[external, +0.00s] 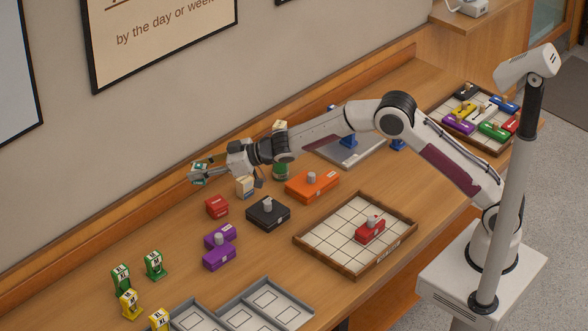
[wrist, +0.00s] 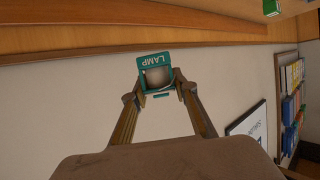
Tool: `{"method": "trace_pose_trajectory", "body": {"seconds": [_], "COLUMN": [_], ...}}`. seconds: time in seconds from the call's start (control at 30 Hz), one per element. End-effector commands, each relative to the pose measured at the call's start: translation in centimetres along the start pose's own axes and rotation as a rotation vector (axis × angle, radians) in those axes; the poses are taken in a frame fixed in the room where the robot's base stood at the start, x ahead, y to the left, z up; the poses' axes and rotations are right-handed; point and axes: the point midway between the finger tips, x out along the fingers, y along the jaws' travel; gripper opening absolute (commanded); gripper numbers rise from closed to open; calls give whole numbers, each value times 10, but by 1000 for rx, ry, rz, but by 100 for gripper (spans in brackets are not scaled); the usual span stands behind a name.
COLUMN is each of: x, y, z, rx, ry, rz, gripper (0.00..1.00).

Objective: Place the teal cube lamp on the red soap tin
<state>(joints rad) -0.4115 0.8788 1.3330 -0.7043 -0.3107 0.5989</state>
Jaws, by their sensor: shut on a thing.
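The teal cube lamp (external: 201,168) is held in my gripper (external: 197,174) at the left end of my arm, in the air above the back of the counter. In the wrist view, the lamp (wrist: 154,59) sits between both fingertips (wrist: 155,88), with its LAMP label upside down and a pale centre. Two red things could be the soap tin; their labels are too small to read. A small red box (external: 217,207) lies on the counter below and right of my gripper. A red block with a grey knob (external: 369,233) lies on the gridded tray.
The wooden gridded tray (external: 325,264) is right of centre. Black (external: 268,215), orange (external: 311,188) and purple (external: 219,257) boxes stand between it and the wall. Green and yellow tags (external: 121,280) stand at front left, by grey trays (external: 243,317). Bare counter lies left of the small red box.

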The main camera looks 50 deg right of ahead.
Motion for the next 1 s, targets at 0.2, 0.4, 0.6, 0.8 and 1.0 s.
{"method": "trace_pose_trajectory", "body": {"seconds": [0.2, 0.4, 0.6, 0.8, 1.0], "x": [-2, -4, -5, -7, -8], "y": [20, 35, 48, 58, 65], "z": [2, 6, 11, 18, 26], "rx": [27, 46, 64, 79, 91], "ry": [1, 0, 1, 0, 0], "rz": [61, 108, 151, 189, 218], "gripper": [6, 6, 6, 6, 6]}}
